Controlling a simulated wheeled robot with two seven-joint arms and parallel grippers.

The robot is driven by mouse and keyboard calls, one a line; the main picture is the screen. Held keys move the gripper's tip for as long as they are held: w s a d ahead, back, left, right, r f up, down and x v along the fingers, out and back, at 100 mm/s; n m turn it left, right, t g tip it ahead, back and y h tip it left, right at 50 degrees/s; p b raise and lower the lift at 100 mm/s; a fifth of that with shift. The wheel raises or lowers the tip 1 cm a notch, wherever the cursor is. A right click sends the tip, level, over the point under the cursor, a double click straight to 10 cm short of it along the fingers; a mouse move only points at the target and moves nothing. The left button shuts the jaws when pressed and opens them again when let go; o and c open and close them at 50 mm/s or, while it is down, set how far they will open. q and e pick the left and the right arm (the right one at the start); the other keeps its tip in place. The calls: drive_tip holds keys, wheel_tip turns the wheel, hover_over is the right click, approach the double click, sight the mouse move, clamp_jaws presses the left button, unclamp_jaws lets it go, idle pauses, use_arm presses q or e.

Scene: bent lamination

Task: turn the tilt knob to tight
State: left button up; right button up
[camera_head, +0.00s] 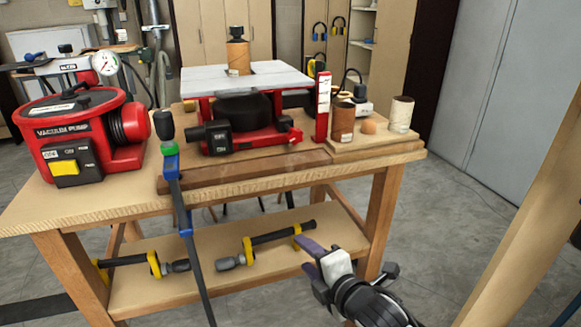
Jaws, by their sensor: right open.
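A spindle sander stands on the workbench, with a grey table (215,80) over a red base (262,140). A sanding drum (238,57) rises through the table. A small red knob (297,137) sits at the right end of the base; I cannot tell for sure that it is the tilt knob, nor read its setting. A black switch box (217,137) is on the base's front left. My right gripper (308,259), with purple fingers, is open and empty, below and in front of the bench top, well apart from the sander. My left gripper is not in view.
A red vacuum pump (70,135) stands on the bench's left. A long bar clamp (183,210) stands upright at the front edge. Sanding sleeves (343,122) stand on a wooden board at right. Yellow clamps (153,264) lie on the lower shelf.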

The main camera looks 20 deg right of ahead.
drive_tip(key=w+d+r+n+t+b, duration=0.25)
drive_tip(key=w+r+n, duration=0.4)
drive_tip(key=r, duration=0.45)
drive_tip(key=n+t+h, duration=0.2)
drive_tip(key=n, duration=0.4)
approach(296, 139)
drive_tip(key=w, duration=1.1)
drive_tip(key=shift+b, duration=0.35)
